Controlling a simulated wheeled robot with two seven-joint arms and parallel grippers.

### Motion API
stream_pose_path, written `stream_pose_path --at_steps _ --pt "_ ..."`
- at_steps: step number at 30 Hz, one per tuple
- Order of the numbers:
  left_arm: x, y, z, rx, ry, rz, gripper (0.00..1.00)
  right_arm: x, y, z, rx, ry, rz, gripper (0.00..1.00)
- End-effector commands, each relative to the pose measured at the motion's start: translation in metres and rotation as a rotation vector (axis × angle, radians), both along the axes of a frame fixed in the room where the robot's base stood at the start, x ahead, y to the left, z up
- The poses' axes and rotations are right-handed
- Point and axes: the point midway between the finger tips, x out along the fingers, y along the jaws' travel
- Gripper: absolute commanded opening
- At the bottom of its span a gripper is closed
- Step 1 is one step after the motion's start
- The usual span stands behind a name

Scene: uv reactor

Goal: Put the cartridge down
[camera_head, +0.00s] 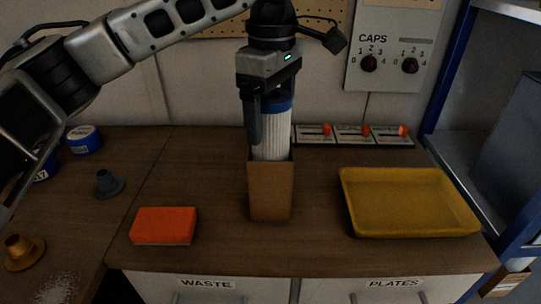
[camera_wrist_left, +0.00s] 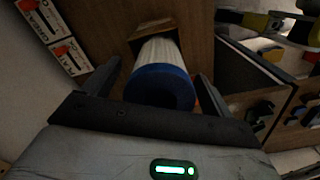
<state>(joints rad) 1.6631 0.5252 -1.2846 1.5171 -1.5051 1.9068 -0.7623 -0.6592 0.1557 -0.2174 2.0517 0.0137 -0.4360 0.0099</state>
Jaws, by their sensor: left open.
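The cartridge (camera_head: 272,135) is a white pleated cylinder with a blue cap. It stands upright with its lower end inside a brown open-topped box (camera_head: 271,191) on the bench. In the left wrist view its blue cap (camera_wrist_left: 160,87) faces the camera, and part of the brown box (camera_wrist_left: 151,29) shows beyond it. My left gripper (camera_head: 270,122) points down at the cartridge's top end. Its two fingers stand apart on either side of the blue cap (camera_wrist_left: 158,80), with a gap visible on the left side. My right gripper is not in view.
An orange block (camera_head: 164,226) lies left of the box, and a yellow tray (camera_head: 408,202) sits to the right. Red-switched panels (camera_head: 353,134) line the back. Blue tape rolls (camera_head: 84,139) and a dark flanged piece (camera_head: 108,183) are at left. Bench between is clear.

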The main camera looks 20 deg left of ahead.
Motion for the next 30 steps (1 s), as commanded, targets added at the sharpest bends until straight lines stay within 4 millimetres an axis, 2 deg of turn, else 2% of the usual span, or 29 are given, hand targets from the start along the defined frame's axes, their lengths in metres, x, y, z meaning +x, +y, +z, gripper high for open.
stream_pose_path --at_steps 3,6,13,18,21,30 --pt "0.000 0.001 -0.016 0.000 0.002 0.001 0.86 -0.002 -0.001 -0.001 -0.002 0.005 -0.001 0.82" --pt "0.000 0.000 -0.023 0.000 0.000 0.001 0.86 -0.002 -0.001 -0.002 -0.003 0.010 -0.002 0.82" --pt "0.000 0.000 -0.024 0.000 -0.001 0.001 0.86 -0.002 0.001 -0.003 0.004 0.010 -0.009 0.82" --pt "0.000 0.000 -0.024 0.000 -0.001 0.001 0.38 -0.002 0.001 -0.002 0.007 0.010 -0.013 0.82" --pt "0.000 0.000 -0.023 -0.001 -0.002 0.001 0.16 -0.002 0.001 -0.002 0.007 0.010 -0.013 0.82" --pt "0.000 0.000 -0.020 -0.001 -0.002 0.001 0.16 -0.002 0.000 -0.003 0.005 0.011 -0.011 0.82"
